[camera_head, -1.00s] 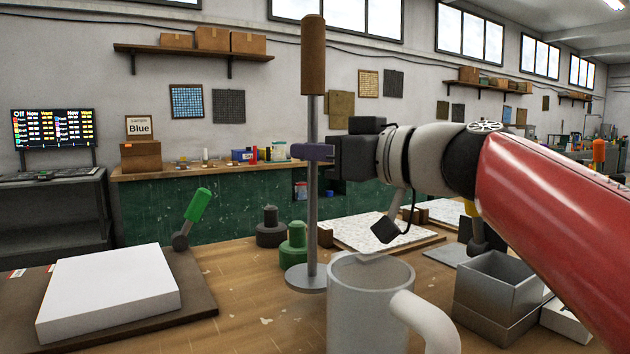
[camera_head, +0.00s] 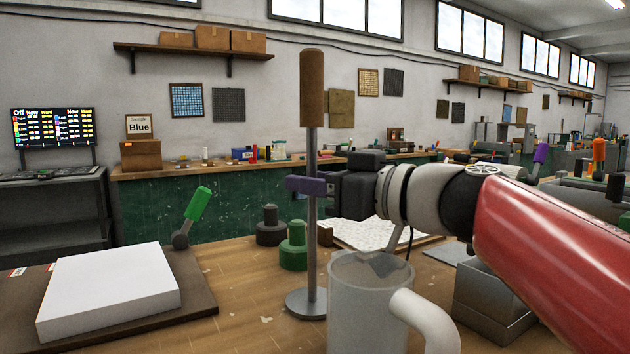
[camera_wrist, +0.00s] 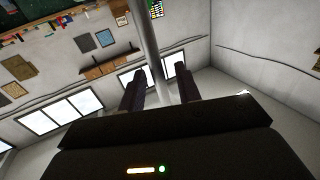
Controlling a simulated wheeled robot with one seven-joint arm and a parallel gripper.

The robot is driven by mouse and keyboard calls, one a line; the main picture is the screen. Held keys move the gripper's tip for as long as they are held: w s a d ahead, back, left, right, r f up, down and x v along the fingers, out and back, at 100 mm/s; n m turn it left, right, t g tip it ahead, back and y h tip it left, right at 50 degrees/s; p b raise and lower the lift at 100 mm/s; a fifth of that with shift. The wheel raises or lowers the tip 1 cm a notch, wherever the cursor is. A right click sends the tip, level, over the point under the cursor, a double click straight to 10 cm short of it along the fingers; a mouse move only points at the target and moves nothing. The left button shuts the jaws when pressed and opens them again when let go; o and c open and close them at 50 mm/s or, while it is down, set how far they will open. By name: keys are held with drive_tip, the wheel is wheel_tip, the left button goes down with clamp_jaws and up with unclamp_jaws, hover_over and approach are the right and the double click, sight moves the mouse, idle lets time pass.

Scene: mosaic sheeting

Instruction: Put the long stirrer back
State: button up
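The long stirrer (camera_head: 312,255) is upright, with a brown handle at the top, a thin grey shaft and a flat round grey disc at the bottom. My gripper (camera_head: 312,186) is shut on the shaft below the handle, with its purple fingers across it. In the wrist view the shaft (camera_wrist: 145,40) runs between the two dark fingers. The disc is just left of the grey mug (camera_head: 345,310), which hides part of its right edge. I cannot tell whether the disc touches the bench.
A green pot (camera_head: 293,255) and a dark pot (camera_head: 270,232) stand behind the stirrer. A white slab lies on a brown board (camera_head: 200,300) at left, with a green-handled lever (camera_head: 198,203) behind. A grey metal box (camera_head: 485,300) stands right.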

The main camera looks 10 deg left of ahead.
drive_tip(key=shift+r, duration=0.1)
drive_tip(key=v, duration=1.2)
